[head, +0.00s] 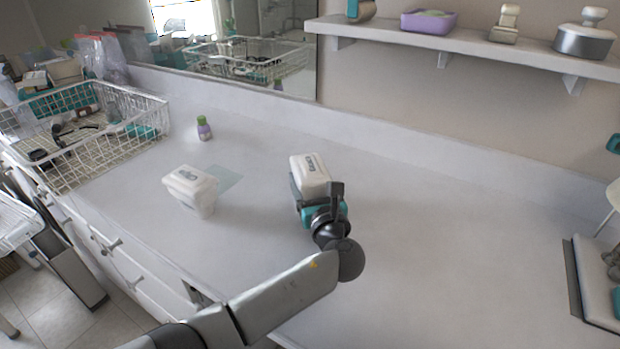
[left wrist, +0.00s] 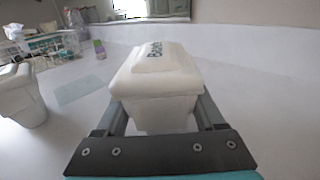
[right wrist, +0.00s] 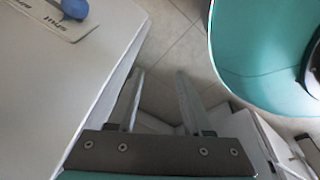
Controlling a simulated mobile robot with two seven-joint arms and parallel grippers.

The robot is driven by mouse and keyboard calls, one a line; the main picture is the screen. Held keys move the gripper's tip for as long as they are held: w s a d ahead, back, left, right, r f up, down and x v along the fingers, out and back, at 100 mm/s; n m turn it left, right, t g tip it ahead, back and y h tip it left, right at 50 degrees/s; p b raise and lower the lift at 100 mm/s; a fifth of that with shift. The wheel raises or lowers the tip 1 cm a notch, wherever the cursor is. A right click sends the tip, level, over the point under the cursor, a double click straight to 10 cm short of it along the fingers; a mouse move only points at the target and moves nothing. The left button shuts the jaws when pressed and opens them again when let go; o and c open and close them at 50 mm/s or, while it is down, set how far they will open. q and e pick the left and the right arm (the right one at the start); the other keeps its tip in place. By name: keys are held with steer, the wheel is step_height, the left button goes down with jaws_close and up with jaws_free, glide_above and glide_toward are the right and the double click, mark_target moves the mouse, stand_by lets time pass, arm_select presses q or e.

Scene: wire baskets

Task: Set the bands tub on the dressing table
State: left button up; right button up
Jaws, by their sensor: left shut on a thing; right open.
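My left gripper (head: 312,192) is shut on a white lidded tub (head: 309,170), which also shows in the left wrist view (left wrist: 158,82) between the fingers (left wrist: 165,118). Dark lettering on its lid is seen at a slant and looks like "Bands". The tub is over the white dressing table (head: 420,240); I cannot tell if its base touches the top. A second white lidded tub (head: 192,190) with a dark mark on its lid stands on the table to the left. My right gripper (right wrist: 155,85) is open and empty, beside a white edge with floor tiles below.
A pale teal translucent sheet (head: 226,178) lies beside the second tub. A purple bottle with a green cap (head: 204,130) stands behind it. A filled wire basket (head: 95,150) is at the left. A shelf (head: 470,42) holds several items.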

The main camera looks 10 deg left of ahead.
arm_select(q)
steer(key=shift+f+b, duration=0.4)
steer(key=shift+f, duration=0.2)
stand_by(0.7)
steer(key=o, duration=1.4)
steer(key=shift+s, duration=0.15)
steer(key=shift+p+v, duration=1.05)
steer(key=shift+v, duration=0.2)
steer(key=shift+p+v, duration=1.55)
steer(key=shift+v, duration=1.05)
steer(key=shift+d, duration=0.1)
steer(key=shift+s, duration=0.15)
